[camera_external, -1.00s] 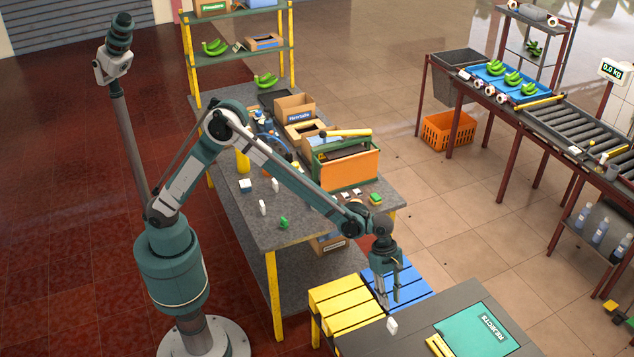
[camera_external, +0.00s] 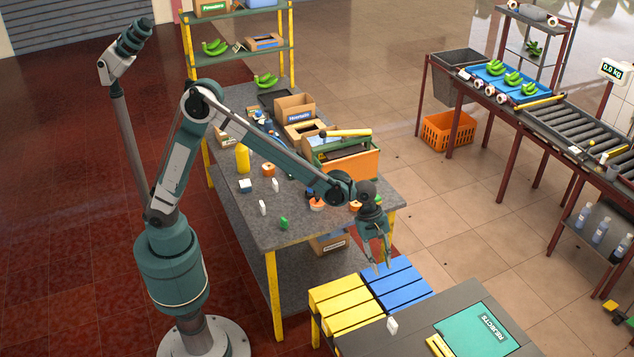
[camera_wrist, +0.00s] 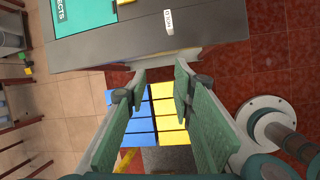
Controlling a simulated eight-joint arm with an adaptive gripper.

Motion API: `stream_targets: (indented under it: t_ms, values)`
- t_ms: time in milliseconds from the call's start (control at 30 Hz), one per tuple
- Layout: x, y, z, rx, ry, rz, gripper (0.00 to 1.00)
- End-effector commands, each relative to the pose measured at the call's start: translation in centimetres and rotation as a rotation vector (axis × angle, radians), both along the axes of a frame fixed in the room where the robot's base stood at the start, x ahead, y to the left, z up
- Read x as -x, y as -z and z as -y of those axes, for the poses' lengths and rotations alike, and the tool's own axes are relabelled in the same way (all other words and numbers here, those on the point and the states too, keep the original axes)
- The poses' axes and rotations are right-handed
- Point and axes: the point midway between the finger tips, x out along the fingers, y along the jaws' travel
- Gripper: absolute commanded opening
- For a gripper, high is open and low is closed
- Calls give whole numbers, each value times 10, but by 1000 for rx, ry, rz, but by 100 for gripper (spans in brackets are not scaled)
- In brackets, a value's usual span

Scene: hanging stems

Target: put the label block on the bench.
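The label block (camera_external: 392,325), small and white, stands on the grey bench top (camera_external: 375,345) near its left edge, beside the teal REJECTS panel (camera_external: 478,334). In the wrist view the label block (camera_wrist: 168,22) shows dark lettering and lies beyond my fingertips. My gripper (camera_external: 382,268) is above the yellow and blue slatted platforms, up and left of the block and clear of it. In the wrist view my gripper (camera_wrist: 160,75) has its fingers spread with nothing between them.
The yellow slatted platform (camera_external: 342,303) and blue one (camera_external: 400,283) adjoin the grey bench top. A larger grey workbench (camera_external: 300,230) behind holds an orange-sided crate (camera_external: 350,170), a yellow bottle (camera_external: 243,158) and several small items. A roller conveyor (camera_external: 580,130) stands at right.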

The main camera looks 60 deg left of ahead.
Motion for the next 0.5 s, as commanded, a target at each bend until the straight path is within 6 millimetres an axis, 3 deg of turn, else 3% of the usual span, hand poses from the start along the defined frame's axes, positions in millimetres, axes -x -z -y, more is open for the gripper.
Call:
stream_targets:
  t_ms: [33, 500]
  values:
    - [0, -10, -16, -5, 15, 19, 25]
    - [13, -78, -140, -70, 205, 207, 25]
